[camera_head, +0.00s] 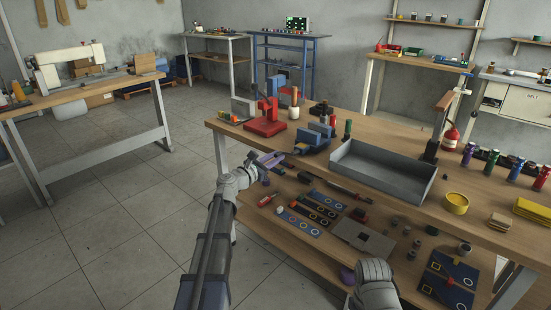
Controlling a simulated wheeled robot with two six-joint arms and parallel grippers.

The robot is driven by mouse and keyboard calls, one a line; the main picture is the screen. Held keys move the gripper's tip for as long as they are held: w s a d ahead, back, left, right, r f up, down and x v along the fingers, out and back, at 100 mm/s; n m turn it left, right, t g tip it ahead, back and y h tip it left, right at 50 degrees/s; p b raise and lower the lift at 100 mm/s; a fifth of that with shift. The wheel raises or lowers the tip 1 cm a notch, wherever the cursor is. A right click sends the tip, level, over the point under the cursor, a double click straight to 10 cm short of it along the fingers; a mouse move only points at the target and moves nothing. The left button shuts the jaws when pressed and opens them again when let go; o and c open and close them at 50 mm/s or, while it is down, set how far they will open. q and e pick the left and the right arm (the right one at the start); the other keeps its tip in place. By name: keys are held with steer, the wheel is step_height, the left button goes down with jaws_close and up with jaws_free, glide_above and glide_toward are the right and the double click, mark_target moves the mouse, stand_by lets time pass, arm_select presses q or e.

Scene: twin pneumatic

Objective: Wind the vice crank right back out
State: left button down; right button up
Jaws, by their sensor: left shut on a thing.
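The blue vice (314,137) stands at the front edge of the wooden bench, left of the grey tray. My left gripper (268,160) is just in front of and below the vice, at the bench's front edge. It is shut on what looks like the vice crank; the fingers hide most of the crank, so its angle is unclear. Of my right arm only the pale wrist part shows at the bottom, right of centre; its fingers do not show.
The grey tray (377,185) sits right of the vice, and a red press (266,123) stands to its left. A yellow round tin (457,203) is further right. The lower shelf holds panels and small parts. The tiled floor at left is clear.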

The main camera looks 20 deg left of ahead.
arm_select(q)
steer(key=c, duration=0.8)
jaws_free()
steer(key=v, duration=0.7)
steer(key=shift+s+a, duration=0.15)
steer(key=shift+s, duration=0.2)
